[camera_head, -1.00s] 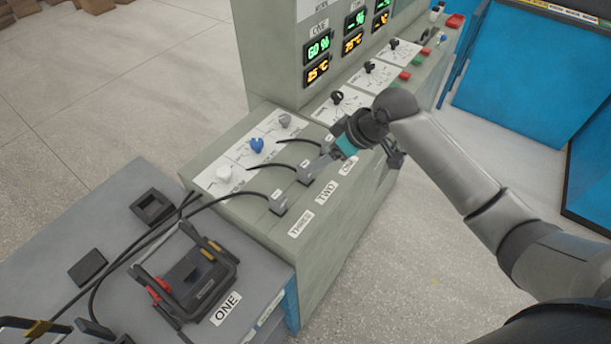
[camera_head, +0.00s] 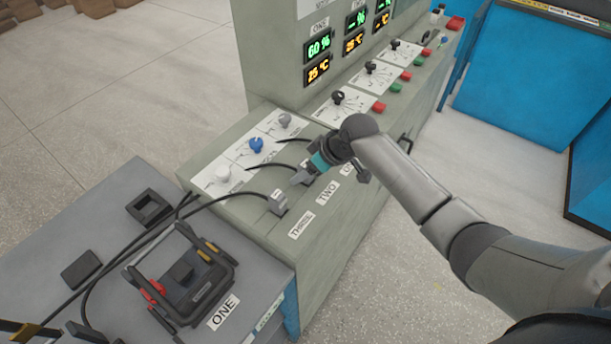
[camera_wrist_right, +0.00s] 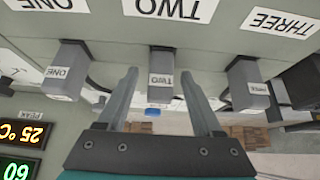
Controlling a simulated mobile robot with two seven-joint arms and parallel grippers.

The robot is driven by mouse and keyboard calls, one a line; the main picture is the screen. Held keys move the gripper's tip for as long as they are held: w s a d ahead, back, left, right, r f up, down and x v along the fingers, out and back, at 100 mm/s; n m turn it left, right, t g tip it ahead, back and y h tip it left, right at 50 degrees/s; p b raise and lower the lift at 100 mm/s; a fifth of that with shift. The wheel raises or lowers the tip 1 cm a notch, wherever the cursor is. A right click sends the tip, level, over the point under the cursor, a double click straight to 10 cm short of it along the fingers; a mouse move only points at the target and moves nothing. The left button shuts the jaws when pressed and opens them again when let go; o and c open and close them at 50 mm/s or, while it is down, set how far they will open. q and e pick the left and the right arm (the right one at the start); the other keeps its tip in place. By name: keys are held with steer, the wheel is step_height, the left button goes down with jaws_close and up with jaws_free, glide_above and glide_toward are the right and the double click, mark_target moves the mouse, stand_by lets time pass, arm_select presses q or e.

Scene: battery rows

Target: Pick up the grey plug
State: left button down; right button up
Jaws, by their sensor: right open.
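Three grey plugs stand in a row on the slanted bench panel, with paper labels ONE, TWO and THREE near them. In the right wrist view they are plug ONE (camera_wrist_right: 67,76), plug TWO (camera_wrist_right: 161,72) and plug THREE (camera_wrist_right: 247,88). Plug THREE also shows in the head view (camera_head: 278,203); the arm largely hides the other two there. My right gripper (camera_wrist_right: 160,78) is open and empty. Its fingers appear on either side of plug TWO; I cannot tell whether they touch it. It also shows in the head view (camera_head: 298,178). My left gripper is out of view.
White, blue (camera_head: 256,145) and grey knobs sit behind the plugs, with black cables running left. A black battery (camera_head: 185,285) stands on the grey table (camera_head: 130,195) at left. The display cabinet (camera_head: 275,60) rises behind. Open floor lies in front of the bench.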

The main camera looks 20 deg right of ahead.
jaws_close()
stand_by(0.5)
